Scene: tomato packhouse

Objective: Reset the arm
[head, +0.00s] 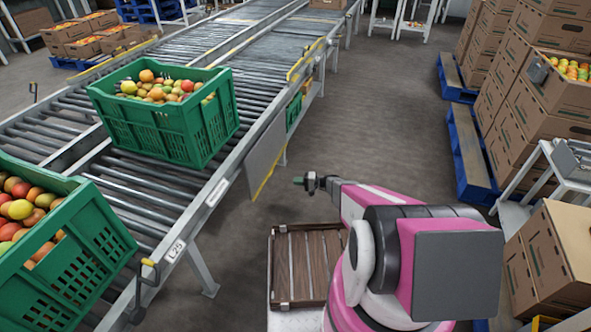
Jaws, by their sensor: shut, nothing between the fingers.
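My gripper (304,182) is at the end of my pink and white arm, near the middle of the head view. It is small in the picture, shut and empty. It is held out over the floor, to the right of the roller conveyor (178,213) and apart from it. A wooden slatted tray (310,262) lies below and in front of my arm; its right side is partly hidden by the arm.
A green crate (165,125) of tomatoes stands on the conveyor. Another green crate (85,270) is at the lower left. Stacked cardboard boxes (530,120), blue pallets (468,155) and a white stand (575,175) line the right. The aisle floor (370,110) between is clear.

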